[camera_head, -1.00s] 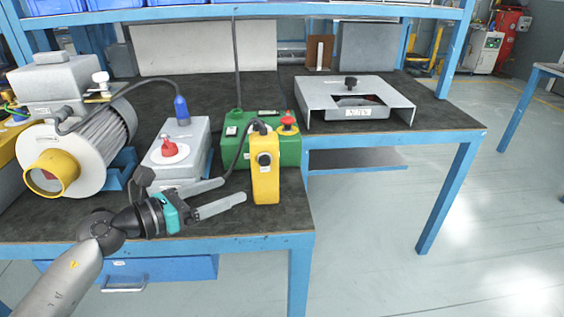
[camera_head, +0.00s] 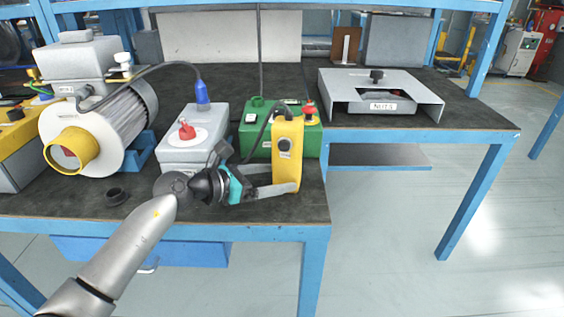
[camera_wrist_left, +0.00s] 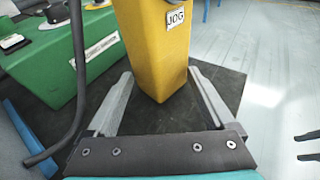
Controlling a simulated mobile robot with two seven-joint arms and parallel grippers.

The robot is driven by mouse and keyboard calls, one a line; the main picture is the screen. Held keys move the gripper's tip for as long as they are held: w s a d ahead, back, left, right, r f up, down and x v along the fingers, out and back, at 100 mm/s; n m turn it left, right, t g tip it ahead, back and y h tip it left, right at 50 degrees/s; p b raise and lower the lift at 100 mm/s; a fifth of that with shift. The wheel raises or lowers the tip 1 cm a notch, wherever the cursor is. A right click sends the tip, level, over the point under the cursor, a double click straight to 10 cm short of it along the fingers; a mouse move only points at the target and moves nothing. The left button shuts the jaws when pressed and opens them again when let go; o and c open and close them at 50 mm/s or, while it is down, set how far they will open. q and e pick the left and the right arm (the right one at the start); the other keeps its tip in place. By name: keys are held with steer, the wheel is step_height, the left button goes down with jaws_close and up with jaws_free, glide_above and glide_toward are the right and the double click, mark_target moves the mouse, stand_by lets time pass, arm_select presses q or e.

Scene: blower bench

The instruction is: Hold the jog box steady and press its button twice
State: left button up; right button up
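The jog box (camera_head: 288,172) is a yellow upright box with a dark round button (camera_head: 285,144) on its front, standing at the bench's front right edge. In the left wrist view its lower part (camera_wrist_left: 155,55) shows a JOG label; its button is out of that view. My left gripper (camera_head: 281,178) is at the box's lower part. In the left wrist view its fingers (camera_wrist_left: 160,90) are spread, one on each side of the box; I cannot tell whether they touch it. My right gripper does not show clearly in either view.
A green box (camera_head: 257,120) with a red knob stands behind the jog box; a dark cable runs between them. A grey box (camera_head: 190,140) and a blower (camera_head: 100,125) stand left. Two unidentified dark prongs (camera_wrist_left: 308,146) show over the floor.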

arm_select(q)
steer(key=shift+w+d+f, duration=0.25)
steer(key=shift+w+d, duration=0.05)
steer(key=shift+d, duration=0.2)
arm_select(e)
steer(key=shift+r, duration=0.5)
arm_select(q)
jaws_close()
steer(key=shift+o, duration=1.2)
jaws_free()
